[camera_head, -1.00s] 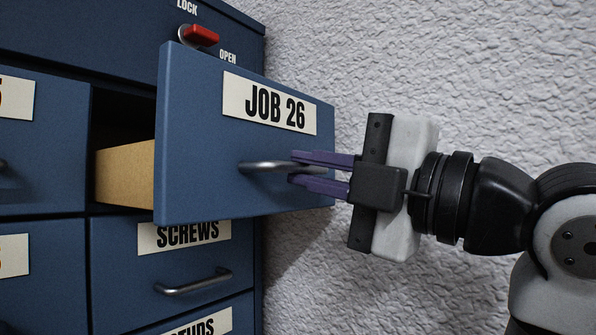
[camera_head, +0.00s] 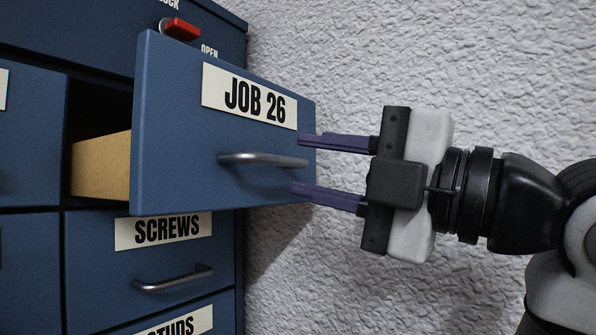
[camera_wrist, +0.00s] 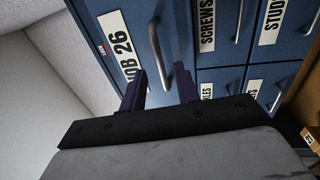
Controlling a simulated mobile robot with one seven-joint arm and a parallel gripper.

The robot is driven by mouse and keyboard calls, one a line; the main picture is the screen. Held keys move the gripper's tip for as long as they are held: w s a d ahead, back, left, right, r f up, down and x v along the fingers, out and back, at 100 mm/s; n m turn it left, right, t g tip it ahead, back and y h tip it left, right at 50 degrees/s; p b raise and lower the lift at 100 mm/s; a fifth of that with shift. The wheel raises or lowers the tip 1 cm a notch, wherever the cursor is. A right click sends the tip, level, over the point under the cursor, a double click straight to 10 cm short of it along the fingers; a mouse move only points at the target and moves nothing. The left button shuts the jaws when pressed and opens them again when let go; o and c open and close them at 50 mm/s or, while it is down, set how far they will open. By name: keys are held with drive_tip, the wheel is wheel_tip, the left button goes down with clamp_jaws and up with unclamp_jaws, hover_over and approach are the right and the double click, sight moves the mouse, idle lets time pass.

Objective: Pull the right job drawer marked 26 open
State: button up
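The blue drawer labelled JOB 26 (camera_head: 178,150) stands well out of the cabinet in the head view, its tan side (camera_head: 101,166) showing behind the front. Its silver bar handle (camera_head: 262,160) is on the front face. My gripper (camera_head: 298,164) has its purple fingers spread, one above and one below the handle's right end, with gaps to the bar. In the wrist view the drawer label (camera_wrist: 124,52) and handle (camera_wrist: 160,52) lie beyond my open fingers (camera_wrist: 162,92). The drawer's contents are hidden.
A red lock lever (camera_head: 180,29) sits above the drawer, by the word OPEN. The shut SCREWS drawer (camera_head: 160,258) is below, with another labelled drawer under it. A rough white wall (camera_head: 400,50) stands right of the cabinet.

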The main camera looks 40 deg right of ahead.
drive_tip(key=b+v, duration=0.2)
drive_tip(key=v, duration=0.8)
drive_tip(key=shift+s, duration=0.35)
drive_tip(key=shift+f, duration=0.15)
